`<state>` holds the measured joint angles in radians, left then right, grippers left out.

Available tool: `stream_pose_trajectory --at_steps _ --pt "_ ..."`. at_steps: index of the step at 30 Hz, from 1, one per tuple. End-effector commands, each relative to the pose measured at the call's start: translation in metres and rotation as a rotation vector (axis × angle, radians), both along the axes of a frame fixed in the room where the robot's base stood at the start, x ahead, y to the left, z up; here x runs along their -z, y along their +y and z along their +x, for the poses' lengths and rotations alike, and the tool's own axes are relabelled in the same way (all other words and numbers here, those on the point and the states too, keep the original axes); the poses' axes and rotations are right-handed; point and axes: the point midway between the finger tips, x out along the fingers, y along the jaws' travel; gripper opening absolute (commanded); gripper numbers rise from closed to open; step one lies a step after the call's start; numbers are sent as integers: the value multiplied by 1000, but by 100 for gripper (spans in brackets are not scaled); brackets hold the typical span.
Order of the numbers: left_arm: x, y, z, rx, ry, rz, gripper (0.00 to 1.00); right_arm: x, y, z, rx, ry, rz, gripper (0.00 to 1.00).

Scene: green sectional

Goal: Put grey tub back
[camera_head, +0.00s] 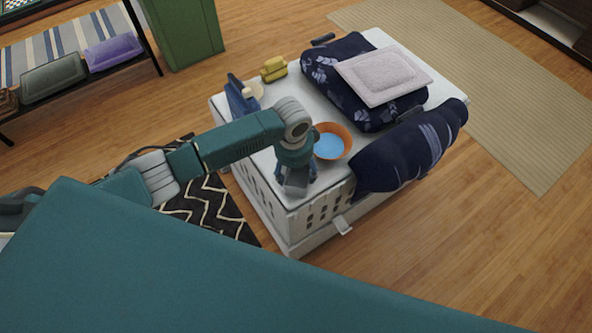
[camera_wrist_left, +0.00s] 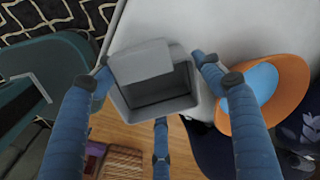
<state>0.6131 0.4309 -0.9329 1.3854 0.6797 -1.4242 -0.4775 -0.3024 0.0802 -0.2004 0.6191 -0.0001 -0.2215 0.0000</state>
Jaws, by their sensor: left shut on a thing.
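The grey tub (camera_head: 297,184) is below my left wrist near the front edge of the white table top in the head view. In the left wrist view the grey tub (camera_wrist_left: 142,64) is open and looks empty, with blue fingers around it. My left gripper (camera_head: 293,174) is shut on the grey tub. It also shows in the left wrist view (camera_wrist_left: 157,88). I cannot tell whether the tub touches the top. My right gripper is not in view.
An orange bowl (camera_head: 346,130) with a blue inside stands close right of the gripper.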

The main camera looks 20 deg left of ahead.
Motion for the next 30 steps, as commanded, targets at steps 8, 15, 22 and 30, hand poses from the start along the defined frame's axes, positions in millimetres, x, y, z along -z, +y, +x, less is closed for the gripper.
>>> stream_pose_trajectory --at_steps 8,15,22,30 --pt "3 0 0 -1 0 0 72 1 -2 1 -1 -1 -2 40" --pt "3 0 0 -1 0 0 87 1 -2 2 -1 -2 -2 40" --pt "-3 0 1 -1 -1 -1 87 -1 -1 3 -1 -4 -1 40" --pt "-53 1 -3 0 -5 -1 87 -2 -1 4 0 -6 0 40"
